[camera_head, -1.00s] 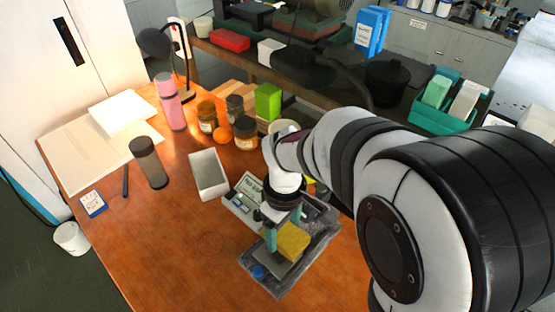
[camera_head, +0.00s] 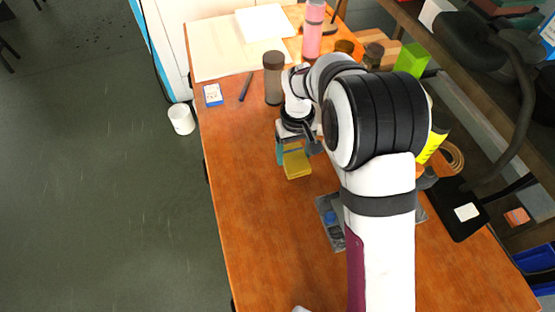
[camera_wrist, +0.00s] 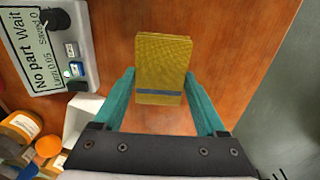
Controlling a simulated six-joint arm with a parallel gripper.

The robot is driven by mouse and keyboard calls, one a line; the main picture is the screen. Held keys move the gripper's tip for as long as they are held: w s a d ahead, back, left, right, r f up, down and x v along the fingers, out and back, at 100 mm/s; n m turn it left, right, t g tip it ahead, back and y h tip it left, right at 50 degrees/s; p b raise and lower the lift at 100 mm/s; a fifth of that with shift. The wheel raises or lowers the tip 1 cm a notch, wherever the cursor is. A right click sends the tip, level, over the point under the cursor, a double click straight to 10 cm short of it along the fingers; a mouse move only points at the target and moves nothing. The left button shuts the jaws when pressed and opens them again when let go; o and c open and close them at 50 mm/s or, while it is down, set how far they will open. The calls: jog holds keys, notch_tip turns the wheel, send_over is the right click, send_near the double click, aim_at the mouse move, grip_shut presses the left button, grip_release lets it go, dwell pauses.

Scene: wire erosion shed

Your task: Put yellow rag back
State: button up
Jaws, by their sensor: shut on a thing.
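The yellow rag (camera_head: 297,164) is a small folded block with a dark blue stripe. It also shows in the wrist view (camera_wrist: 163,60), between the two teal fingers. My gripper (camera_head: 292,150) is shut on the rag and holds it over the orange-brown table. In the wrist view my gripper (camera_wrist: 161,80) has a finger at each side of the rag. The grey tray (camera_head: 329,226) is partly hidden behind my arm, with something blue in it. In the wrist view a grey device (camera_wrist: 85,60) shows "No part Wait" on its screen.
A dark tumbler (camera_head: 273,85), a pen (camera_head: 245,87) and a blue-white card (camera_head: 213,95) stand or lie on the far left of the table. A pink bottle (camera_head: 313,30) stands behind. The table's left edge (camera_head: 212,200) drops to the floor. The front table is clear.

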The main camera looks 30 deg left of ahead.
send_over(275, 170)
notch_tip(275, 170, down, 3)
jog(key=shift+f, duration=1.95)
jog(key=o, duration=1.2)
jog(key=shift+f, duration=0.1)
jog(key=shift+o, duration=0.2)
notch_tip(275, 170, up, 12)
jog(key=r, duration=0.1)
jog(key=s+d+r+m, duration=0.2)
jog(key=d+r+m, duration=0.15)
jog(key=d, duration=0.45)
jog(key=s+d+r+m, duration=0.2)
jog(key=d+r, duration=0.3)
jog(key=d, duration=0.2)
jog(key=s+d+m+y, duration=0.1)
jog(key=s+d+m, duration=0.3)
jog(key=s, duration=0.5)
jog(key=s+d+m, duration=0.5)
jog(key=s+d, duration=0.4)
jog(key=shift+y, duration=0.4)
jog(key=shift+d, duration=0.1)
